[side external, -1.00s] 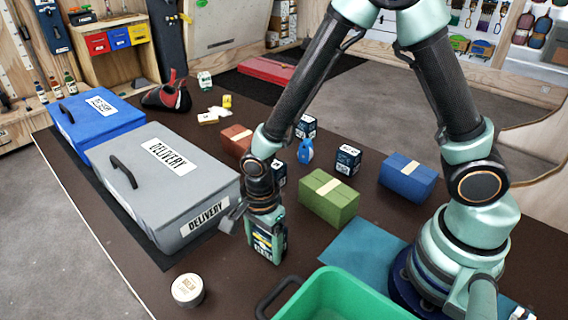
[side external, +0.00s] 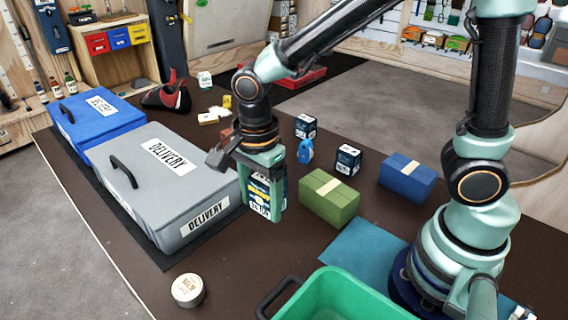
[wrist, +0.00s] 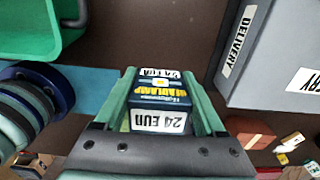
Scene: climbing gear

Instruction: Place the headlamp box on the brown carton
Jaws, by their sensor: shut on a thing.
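The headlamp box (side external: 263,198), dark blue with white and yellow print, is between the fingers of my gripper (side external: 264,212). The wrist view shows the headlamp box (wrist: 160,101) between both fingers, with its "24 EUR" label upside down. My gripper is shut on it and holds it beside the grey delivery case. The brown carton (side external: 226,136) is behind my gripper in the side view, mostly hidden by my wrist. In the wrist view a reddish-brown carton (wrist: 247,133) lies to the right of my gripper, partly covered.
The grey delivery case (side external: 200,205) stands close on the left, with a blue case (side external: 85,125) behind it. A green carton (side external: 329,198), a blue carton (side external: 407,180) and small dark boxes (side external: 347,160) stand right. A green crate (side external: 345,300) and round tin (side external: 187,290) are in front.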

